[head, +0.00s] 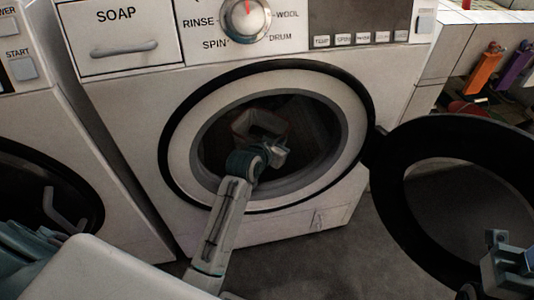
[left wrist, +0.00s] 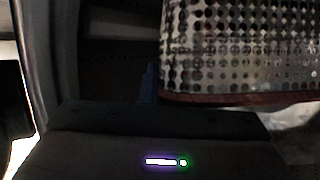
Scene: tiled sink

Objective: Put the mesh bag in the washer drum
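The front-loading washer's round door stands open to the right, and its drum opening (head: 325,118) is dark inside. My left arm reaches through the opening, with my left gripper (head: 276,152) inside the drum mouth. A pale mesh bag (head: 262,123) shows just beyond the gripper, inside the drum. In the left wrist view the mesh bag (left wrist: 240,45) is close, with round holes and a dark red lower edge. The fingers are mostly hidden, so I cannot tell whether they grip it. My right gripper (head: 506,262) is partly visible at the lower right, in front of the door.
The open door ring (head: 400,215) fills the right side. A second washer (head: 75,125) stands close on the left. The soap drawer (head: 120,38) is shut above the opening. Orange (head: 485,70) and purple (head: 515,68) items stand at the upper right. Grey floor shows below.

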